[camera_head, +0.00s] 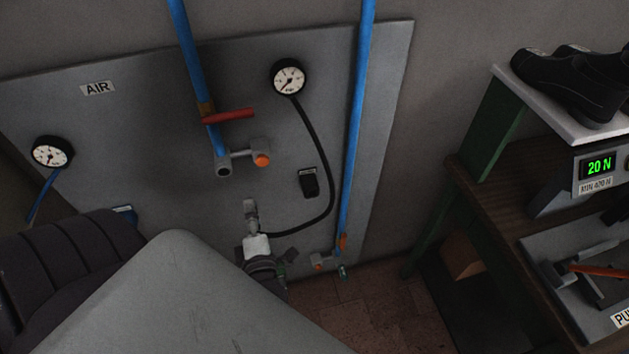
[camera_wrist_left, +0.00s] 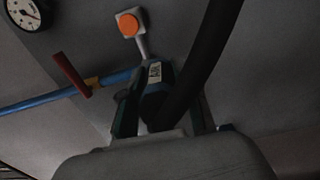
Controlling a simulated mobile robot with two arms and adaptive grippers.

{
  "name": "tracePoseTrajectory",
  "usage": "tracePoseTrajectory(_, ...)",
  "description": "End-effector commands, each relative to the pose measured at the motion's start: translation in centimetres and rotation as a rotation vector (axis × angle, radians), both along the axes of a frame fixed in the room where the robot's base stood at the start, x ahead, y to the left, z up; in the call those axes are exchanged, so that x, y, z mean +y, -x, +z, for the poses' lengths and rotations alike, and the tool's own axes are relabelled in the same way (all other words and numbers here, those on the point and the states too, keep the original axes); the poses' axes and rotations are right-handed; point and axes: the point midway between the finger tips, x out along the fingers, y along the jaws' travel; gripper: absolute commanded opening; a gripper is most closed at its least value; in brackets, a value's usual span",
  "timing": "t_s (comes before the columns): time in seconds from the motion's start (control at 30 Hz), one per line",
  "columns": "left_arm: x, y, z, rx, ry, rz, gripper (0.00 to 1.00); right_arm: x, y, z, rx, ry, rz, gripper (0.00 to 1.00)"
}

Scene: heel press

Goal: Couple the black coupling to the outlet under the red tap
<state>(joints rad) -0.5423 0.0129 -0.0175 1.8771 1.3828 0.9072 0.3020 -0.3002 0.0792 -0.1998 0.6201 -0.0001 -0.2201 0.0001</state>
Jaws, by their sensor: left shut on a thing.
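The red tap (camera_head: 228,116) is on the left blue pipe in the head view, with the grey outlet (camera_head: 222,168) at the pipe's lower end. My left gripper (camera_head: 251,216) is below and right of this outlet, with a visible gap. The black hose (camera_wrist_left: 205,62) runs past the coupling there. The red tap (camera_wrist_left: 70,75) also shows there, while the outlet's mouth is hidden behind coupling and fingers. My right gripper is not in view.
An orange-faced fitting (camera_head: 262,159) juts out beside the outlet. A second blue pipe (camera_head: 354,120) ends at a lower outlet (camera_head: 320,263). Two gauges (camera_head: 289,78) (camera_head: 52,153) and a black holder (camera_head: 309,183) are on the panel. A workbench (camera_head: 475,175) stands at right.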

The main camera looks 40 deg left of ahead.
Motion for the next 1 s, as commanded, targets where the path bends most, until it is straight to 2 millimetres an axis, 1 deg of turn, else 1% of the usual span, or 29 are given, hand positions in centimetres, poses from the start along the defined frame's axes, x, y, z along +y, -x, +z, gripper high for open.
tracePoseTrajectory(0.03, 0.2, 0.3, 0.6, 0.001, -0.002, 0.0, 0.0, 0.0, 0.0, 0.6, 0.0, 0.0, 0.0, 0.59)
tracePoseTrajectory(0.6, 2.5, 2.9, 3.5, 0.0, -0.001, 0.0, 0.0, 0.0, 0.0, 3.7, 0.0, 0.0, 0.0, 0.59)
tracePoseTrajectory(0.77, 3.0, 3.4, 3.9, 0.0, -0.001, 0.0, 0.0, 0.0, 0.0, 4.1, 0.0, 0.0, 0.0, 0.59)
tracePoseTrajectory(1.0, 3.0, 3.5, 3.8, -0.001, -0.001, 0.001, 0.0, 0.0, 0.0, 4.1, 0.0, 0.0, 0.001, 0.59)
